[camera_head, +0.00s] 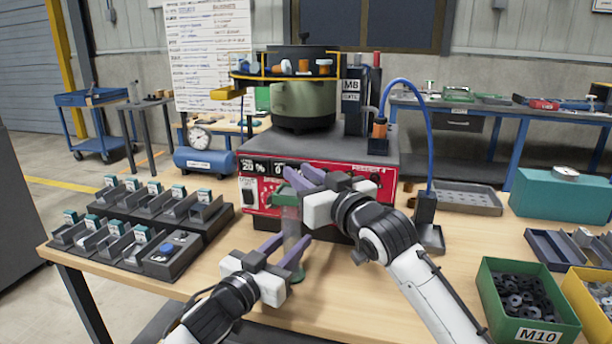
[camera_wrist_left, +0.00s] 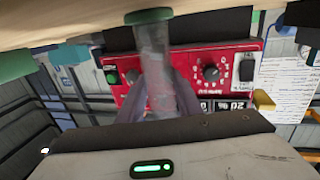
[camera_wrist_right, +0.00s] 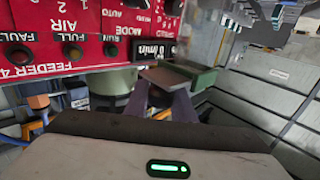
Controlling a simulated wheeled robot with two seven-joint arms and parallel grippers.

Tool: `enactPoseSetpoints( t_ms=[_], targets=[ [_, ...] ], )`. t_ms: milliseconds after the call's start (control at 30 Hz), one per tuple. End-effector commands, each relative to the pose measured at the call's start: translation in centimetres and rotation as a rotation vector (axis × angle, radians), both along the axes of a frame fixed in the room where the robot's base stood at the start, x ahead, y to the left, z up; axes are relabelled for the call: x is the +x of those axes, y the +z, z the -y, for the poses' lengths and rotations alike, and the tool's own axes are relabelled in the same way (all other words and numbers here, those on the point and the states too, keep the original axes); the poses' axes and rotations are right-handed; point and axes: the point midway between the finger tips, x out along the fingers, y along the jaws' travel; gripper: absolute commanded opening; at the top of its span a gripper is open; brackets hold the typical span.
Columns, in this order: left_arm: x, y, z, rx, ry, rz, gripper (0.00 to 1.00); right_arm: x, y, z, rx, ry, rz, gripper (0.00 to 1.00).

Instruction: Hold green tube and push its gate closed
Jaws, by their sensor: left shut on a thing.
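The clear tube (camera_head: 292,222) stands upright in front of the red feeder panel, with a green base (camera_head: 297,274) and green parts at its top. My left gripper (camera_head: 284,246) is shut on the tube, a finger on either side. The left wrist view shows the tube (camera_wrist_left: 158,65) between the fingers and a green end (camera_wrist_left: 148,15). My right gripper (camera_head: 305,181) is at the tube's top, fingers apart. The right wrist view shows the green block (camera_wrist_right: 194,77) and a grey plate (camera_wrist_right: 163,75) just beyond its fingertips; I cannot tell whether they touch.
The red feeder (camera_head: 335,172) with its bowl (camera_head: 303,103) stands behind the tube. A black rack (camera_head: 110,240) of small units is at left. A green M10 bin (camera_head: 512,325) and a yellow bin (camera_head: 590,318) are at right. A blue hose (camera_head: 428,130) hangs at right.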

Motion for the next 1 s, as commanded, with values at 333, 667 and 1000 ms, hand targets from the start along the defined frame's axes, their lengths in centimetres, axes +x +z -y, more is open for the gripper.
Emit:
enactPoseSetpoints(
  t_ms=[333,667,1000],
  targets=[
    [-0.1,0.0,0.2,0.001,-0.005,0.002,0.00,-0.1,-0.1,-0.1,0.000,0.003,-0.001,0.41],
    [-0.1,0.0,0.1,0.002,-0.002,0.001,0.00,-2.6,-0.1,1.2,0.000,0.002,0.000,0.41],
    [-0.1,0.0,0.1,0.002,-0.002,0.001,0.00,-8.5,-0.1,4.2,-0.002,0.003,-0.001,0.41]
  ],
)
